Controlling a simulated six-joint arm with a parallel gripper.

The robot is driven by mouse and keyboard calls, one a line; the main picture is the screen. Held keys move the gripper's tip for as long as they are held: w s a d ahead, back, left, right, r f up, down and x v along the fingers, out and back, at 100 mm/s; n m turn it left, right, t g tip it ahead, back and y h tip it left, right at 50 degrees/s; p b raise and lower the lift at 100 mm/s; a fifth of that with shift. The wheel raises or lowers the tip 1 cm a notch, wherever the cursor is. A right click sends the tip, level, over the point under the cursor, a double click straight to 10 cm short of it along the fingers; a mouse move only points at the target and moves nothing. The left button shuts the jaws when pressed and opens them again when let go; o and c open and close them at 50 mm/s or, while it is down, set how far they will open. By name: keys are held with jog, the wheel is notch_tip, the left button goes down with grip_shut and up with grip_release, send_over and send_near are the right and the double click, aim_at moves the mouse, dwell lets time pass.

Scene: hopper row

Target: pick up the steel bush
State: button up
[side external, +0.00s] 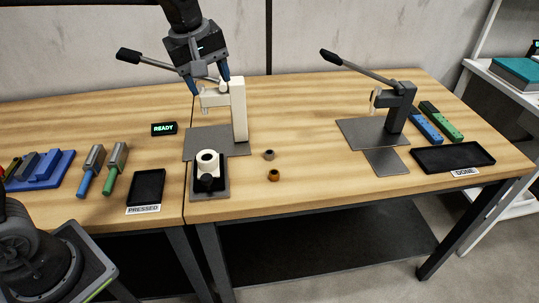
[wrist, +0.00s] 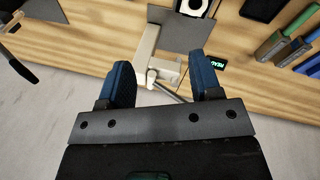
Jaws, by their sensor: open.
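Two small bushes stand on the bench right of the white press's base in the side external view. The greyish one, which looks like the steel bush (side external: 269,155), is farther back. The brown bush (side external: 273,175) is nearer the front edge. My gripper (side external: 208,81) is open and empty, up at the head of the white press (side external: 239,108), left of and well above both bushes. In the wrist view my gripper (wrist: 162,75) has its blue fingers apart, with the white press (wrist: 150,45) between and beyond them. I cannot make out either bush there.
A black holder (side external: 210,188) with a white ring part (side external: 207,160) stands left of the bushes. A dark press (side external: 398,108), a DONE tray (side external: 460,157) and a PRESSED tray (side external: 146,187) stand farther off. The press lever (side external: 128,56) sticks out near my gripper. Bench right of the bushes is clear.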

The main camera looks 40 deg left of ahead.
jog(key=w+d+f+n+g, duration=0.1)
jog(key=w+d+f+n, duration=0.1)
jog(key=w+f+n, duration=0.6)
jog(key=n+g, duration=0.2)
jog(key=n, duration=0.1)
send_near(270, 152)
jog(key=f, duration=0.9)
jog(key=shift+s+f, duration=0.2)
jog(key=shift+s, duration=0.05)
jog(key=c, duration=1)
